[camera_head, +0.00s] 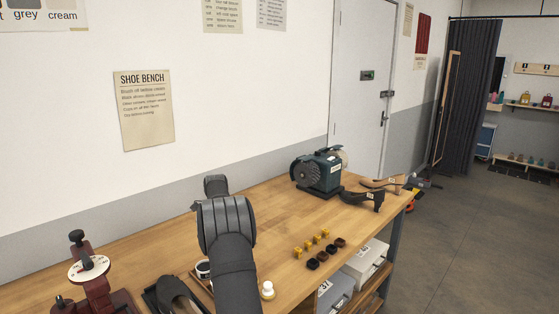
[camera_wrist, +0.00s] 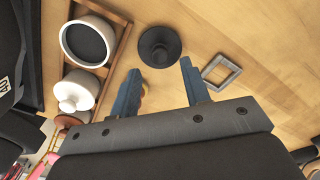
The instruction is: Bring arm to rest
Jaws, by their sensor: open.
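My gripper (camera_wrist: 159,67) shows in the wrist view with its two blue fingers apart, and nothing is gripped between them. Beyond the fingertips, a black round piece (camera_wrist: 160,46) stands on the wooden bench top. In the head view my dark arm reaches over the wooden bench (camera_head: 275,225), and it hides my fingers and part of the bench top. To the right of the fingers in the wrist view lies a grey square frame (camera_wrist: 221,71).
A wooden tray (camera_wrist: 121,48) holds a white tin (camera_wrist: 66,42) and a white bottle (camera_wrist: 75,90). A black shoe (camera_head: 180,296), a red-brown device (camera_head: 94,285), a green machine (camera_head: 318,172) and small yellow and dark pieces (camera_head: 312,264) stand on the bench. The bench middle is clear.

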